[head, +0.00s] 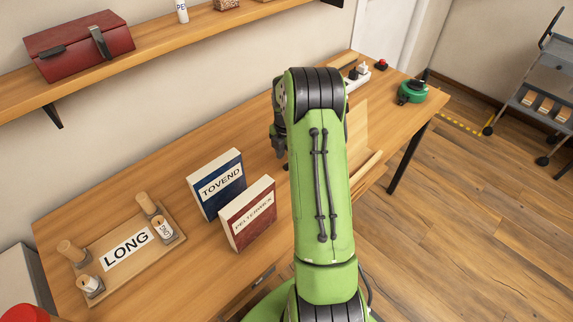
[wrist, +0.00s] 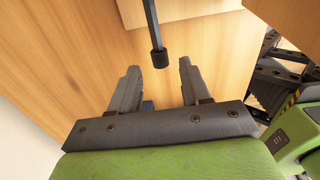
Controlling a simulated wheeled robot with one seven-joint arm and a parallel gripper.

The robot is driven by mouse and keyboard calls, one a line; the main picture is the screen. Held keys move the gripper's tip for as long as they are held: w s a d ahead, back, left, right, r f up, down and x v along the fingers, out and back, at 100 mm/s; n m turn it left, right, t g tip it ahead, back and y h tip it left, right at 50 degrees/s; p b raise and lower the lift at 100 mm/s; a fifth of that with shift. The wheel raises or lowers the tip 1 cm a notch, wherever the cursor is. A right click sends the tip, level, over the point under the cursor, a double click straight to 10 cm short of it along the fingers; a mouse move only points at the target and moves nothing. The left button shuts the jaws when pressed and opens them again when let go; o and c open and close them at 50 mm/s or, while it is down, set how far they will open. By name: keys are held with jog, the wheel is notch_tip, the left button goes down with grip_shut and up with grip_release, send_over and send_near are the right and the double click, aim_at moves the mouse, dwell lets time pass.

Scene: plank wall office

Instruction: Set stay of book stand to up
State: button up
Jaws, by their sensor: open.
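The book stand (head: 358,135) is pale wood and stands on the desk, partly hidden behind my arm in the head view. In the wrist view, a dark rod with a thicker black tip, which looks like the stay (wrist: 152,28), reaches down from the top edge. Its tip lies between the ends of my gripper's two fingers (wrist: 158,67), with a gap on each side. My gripper is open and holds nothing. In the head view my gripper shows only in part, left of my arm. The stay is hidden there, and its angle is unclear.
Two upright books, blue (head: 218,184) and red (head: 249,214), stand left of my arm. A wooden tray (head: 112,275) labelled LONG holds several cylinders at the desk's left. A power strip (head: 357,79) and a green round device (head: 411,92) lie at the far end. A shelf (head: 160,43) runs above.

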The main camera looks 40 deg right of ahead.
jog(key=shift+f, duration=1.6)
jog(key=shift+c, duration=0.5)
grip_shut()
